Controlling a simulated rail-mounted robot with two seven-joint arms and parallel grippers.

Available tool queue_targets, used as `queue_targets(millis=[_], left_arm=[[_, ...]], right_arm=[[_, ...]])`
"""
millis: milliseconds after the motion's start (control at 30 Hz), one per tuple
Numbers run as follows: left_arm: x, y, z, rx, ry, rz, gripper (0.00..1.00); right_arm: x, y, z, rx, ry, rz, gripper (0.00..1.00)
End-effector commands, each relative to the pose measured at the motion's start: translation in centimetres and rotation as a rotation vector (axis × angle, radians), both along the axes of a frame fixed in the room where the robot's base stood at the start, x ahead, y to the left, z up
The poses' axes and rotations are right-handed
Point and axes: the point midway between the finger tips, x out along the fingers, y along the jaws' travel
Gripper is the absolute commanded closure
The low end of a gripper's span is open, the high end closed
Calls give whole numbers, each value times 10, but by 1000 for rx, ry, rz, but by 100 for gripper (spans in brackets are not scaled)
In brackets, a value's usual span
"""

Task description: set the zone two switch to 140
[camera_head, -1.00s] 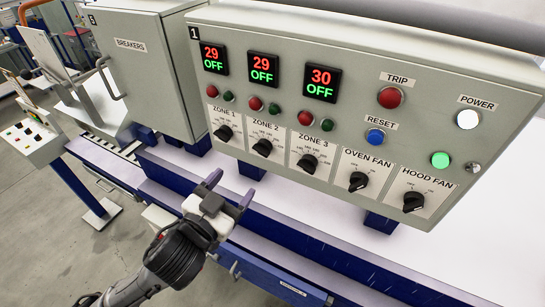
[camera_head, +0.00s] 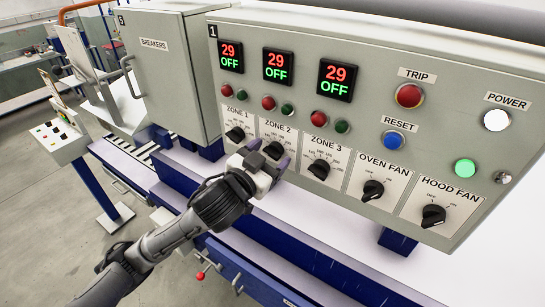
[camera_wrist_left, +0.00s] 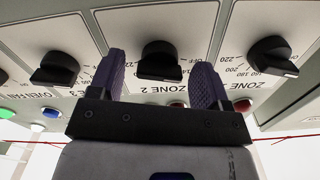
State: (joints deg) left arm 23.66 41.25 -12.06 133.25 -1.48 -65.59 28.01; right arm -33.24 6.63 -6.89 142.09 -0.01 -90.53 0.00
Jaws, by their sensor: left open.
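The zone two switch is a black rotary knob (camera_head: 274,150) on a white plate labelled ZONE 2, on the grey control panel (camera_head: 340,50). My left gripper (camera_head: 268,158) is in front of this plate and partly covers the knob in the head view. In the left wrist view, the open purple fingers (camera_wrist_left: 160,82) stand on either side of the knob (camera_wrist_left: 160,60), with gaps on both sides; I cannot tell how deep they reach. The zone two display (camera_head: 277,66) reads 29 and OFF. My right gripper is not in view.
The zone 1 knob (camera_head: 236,134) and zone 3 knob (camera_head: 319,169) flank the switch closely. Oven fan (camera_head: 373,190) and hood fan (camera_head: 433,215) knobs sit further right. Red and green lamps line the panel above the knobs. A breakers cabinet (camera_head: 165,80) stands at left.

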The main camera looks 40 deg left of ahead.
Motion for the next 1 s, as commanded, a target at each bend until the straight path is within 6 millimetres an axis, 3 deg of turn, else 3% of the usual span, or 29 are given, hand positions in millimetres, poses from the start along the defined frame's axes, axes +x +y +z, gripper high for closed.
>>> queue_targets(millis=[200, 700, 1000], left_arm=[[0, 0, 0, 0, 0, 0, 29], [0, 0, 0, 0, 0, 0, 77], [0, 0, 1, 53, 9, 1, 78]], right_arm=[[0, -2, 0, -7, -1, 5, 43], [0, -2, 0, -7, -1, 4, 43], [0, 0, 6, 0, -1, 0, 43]])
